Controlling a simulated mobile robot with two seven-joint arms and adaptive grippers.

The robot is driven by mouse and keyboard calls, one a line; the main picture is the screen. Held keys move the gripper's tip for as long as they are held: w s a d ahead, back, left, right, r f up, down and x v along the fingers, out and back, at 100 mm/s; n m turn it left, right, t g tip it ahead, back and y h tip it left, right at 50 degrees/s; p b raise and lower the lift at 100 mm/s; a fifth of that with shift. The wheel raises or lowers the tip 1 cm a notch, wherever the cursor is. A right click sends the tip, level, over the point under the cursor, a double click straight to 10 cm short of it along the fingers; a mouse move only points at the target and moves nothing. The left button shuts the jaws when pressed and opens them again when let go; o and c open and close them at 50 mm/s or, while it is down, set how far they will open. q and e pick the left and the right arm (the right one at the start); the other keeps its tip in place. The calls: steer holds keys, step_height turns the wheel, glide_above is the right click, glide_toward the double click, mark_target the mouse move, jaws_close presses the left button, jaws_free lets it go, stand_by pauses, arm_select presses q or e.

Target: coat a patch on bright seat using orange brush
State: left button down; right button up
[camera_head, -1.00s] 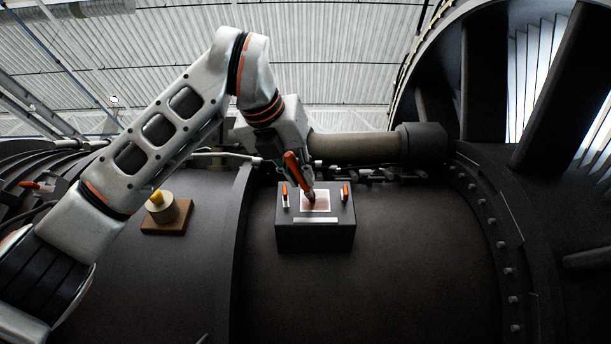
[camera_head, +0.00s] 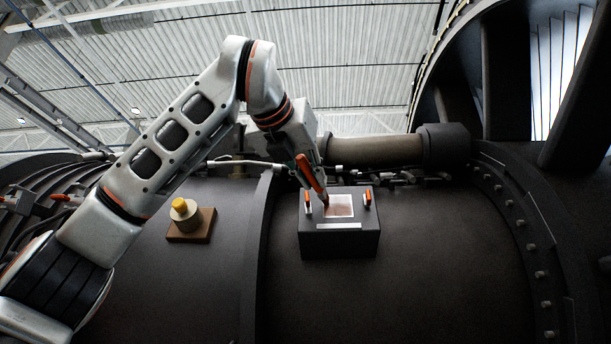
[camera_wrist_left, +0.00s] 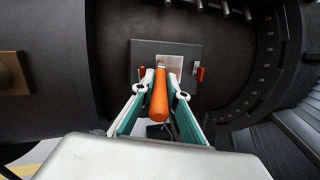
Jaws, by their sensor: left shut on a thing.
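The orange brush (camera_head: 311,173) is in my left gripper (camera_head: 307,166), which is shut on its handle and tilts it tip down. The bright seat (camera_head: 342,206) is a pale square on top of a dark block (camera_head: 340,243), with a reddish-brown tint over its middle. The dark brush tip is at the seat's left edge; I cannot tell whether it touches. In the left wrist view the orange handle (camera_wrist_left: 159,97) lies between the fingers (camera_wrist_left: 160,84) and hides part of the seat (camera_wrist_left: 177,64). My right gripper is not in view.
Small orange-and-white clips (camera_head: 367,200) stand on both sides of the seat. A brown wooden block (camera_head: 190,238) with a round, yellow-topped piece (camera_head: 183,210) sits to the left, beyond a raised rib (camera_head: 255,255). A thick pipe (camera_head: 375,149) runs behind the dark block.

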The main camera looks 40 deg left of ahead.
arm_select(q)
steer(key=w+d, duration=0.2)
steer(key=d, duration=0.1)
steer(key=w+d, duration=0.1)
steer(key=d, duration=0.1)
steer(key=shift+p, duration=0.4)
steer(key=s+d+r, duration=0.2)
steer(key=s+d, duration=0.1)
steer(key=s, duration=0.1)
steer(key=shift+s+r, duration=0.15)
steer(key=shift+s, duration=0.25)
stand_by(0.4)
steer(key=shift+s+d+r, duration=0.3)
steer(key=shift+s+d, duration=0.05)
steer(key=shift+s, duration=0.25)
steer(key=shift+s+d+r, duration=0.25)
steer(key=shift+s+d, duration=0.05)
steer(key=shift+s, duration=0.25)
